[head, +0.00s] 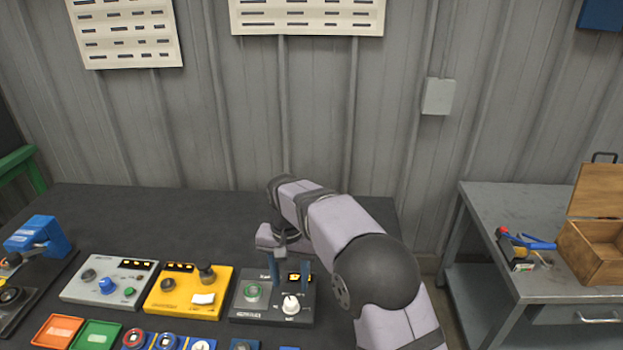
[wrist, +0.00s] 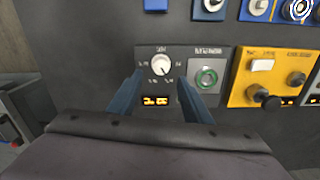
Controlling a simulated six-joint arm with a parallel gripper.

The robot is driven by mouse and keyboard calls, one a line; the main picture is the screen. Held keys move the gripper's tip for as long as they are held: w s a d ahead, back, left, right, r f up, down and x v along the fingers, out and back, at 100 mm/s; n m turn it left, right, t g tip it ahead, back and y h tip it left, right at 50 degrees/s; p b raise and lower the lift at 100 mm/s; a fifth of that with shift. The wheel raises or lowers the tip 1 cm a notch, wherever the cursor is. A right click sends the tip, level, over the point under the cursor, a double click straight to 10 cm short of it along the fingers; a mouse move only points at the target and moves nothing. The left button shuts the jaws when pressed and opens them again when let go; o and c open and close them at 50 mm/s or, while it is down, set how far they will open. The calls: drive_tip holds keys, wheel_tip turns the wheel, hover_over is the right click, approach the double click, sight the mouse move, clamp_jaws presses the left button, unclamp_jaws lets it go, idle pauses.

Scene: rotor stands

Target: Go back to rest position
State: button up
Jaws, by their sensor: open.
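My gripper (wrist: 158,98) is open and empty in the wrist view, its two blue fingers apart over a dark grey control box. The dark control box (head: 263,318) carries a white knob (head: 290,305), a green round button (head: 253,292) and a small lit display. In the wrist view the knob (wrist: 161,65) lies just beyond the fingertips, and the display (wrist: 155,101) shows between the fingers. In the head view the fingers point down at the back part of this box. Whether they touch it cannot be told.
A yellow box (head: 188,308) and a light grey box (head: 105,292) stand left of the dark box. Orange (head: 58,331) and green (head: 97,335) trays lie in front. A side table (head: 520,210) with a wooden box (head: 598,250) stands at right. The table's back is clear.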

drive_tip(key=s+d+f+n, duration=0.1)
drive_tip(key=s+d+f, duration=0.2)
drive_tip(key=s+d, duration=2)
drive_tip(key=shift+s+d+n, duration=0.25)
drive_tip(key=shift+d+n, duration=0.15)
drive_tip(key=shift+d, duration=0.05)
